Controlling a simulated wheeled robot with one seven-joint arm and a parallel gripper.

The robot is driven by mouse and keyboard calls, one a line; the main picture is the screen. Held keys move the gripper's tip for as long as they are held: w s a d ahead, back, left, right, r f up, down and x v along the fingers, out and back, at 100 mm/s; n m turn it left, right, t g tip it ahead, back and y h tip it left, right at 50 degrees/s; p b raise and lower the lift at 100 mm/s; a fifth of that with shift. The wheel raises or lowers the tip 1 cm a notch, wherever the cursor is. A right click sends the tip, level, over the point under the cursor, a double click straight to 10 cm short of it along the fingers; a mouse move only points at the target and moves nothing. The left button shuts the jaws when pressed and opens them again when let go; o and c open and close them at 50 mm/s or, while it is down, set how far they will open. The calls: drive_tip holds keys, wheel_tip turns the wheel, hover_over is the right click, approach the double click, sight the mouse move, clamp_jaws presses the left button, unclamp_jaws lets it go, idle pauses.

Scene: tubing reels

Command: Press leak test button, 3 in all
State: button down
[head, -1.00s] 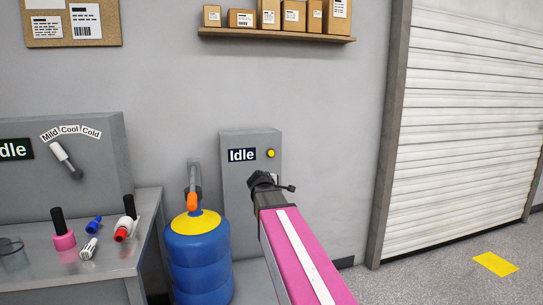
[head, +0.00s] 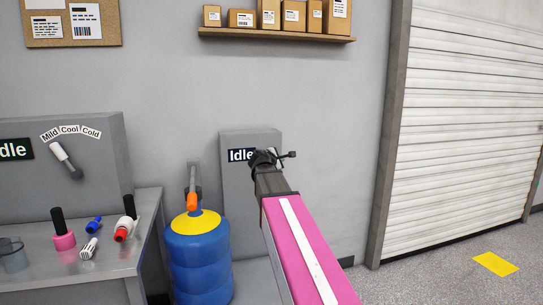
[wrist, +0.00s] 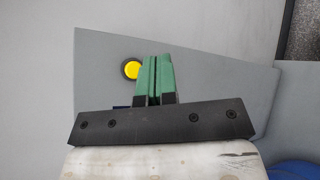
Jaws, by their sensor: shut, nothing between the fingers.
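The leak test station is a grey upright panel (head: 238,190) against the wall, with a dark display (head: 238,155) reading "Idle", now partly covered. Its round yellow button is hidden behind my gripper (head: 266,158) in the head view. In the wrist view the yellow button (wrist: 131,69) with a dark rim shows just left of my green fingertips (wrist: 155,64). The fingers are shut together and empty. They look close to the panel face; I cannot tell whether they touch it.
A blue drum (head: 198,262) with a yellow top and orange-tipped spout stands left of the panel. A metal bench (head: 100,262) with small fittings and a dial unit (head: 95,145) is further left. A shelf of boxes (head: 275,35) hangs above.

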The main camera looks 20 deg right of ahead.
drive_tip(key=w, duration=0.8)
drive_tip(key=shift+w, duration=0.15)
idle(1.9)
drive_tip(key=shift+w, duration=0.4)
drive_tip(key=shift+w, duration=0.9)
idle(1.3)
drive_tip(key=shift+s, duration=0.15)
drive_tip(key=shift+s, duration=1.15)
drive_tip(key=shift+s, duration=2.4)
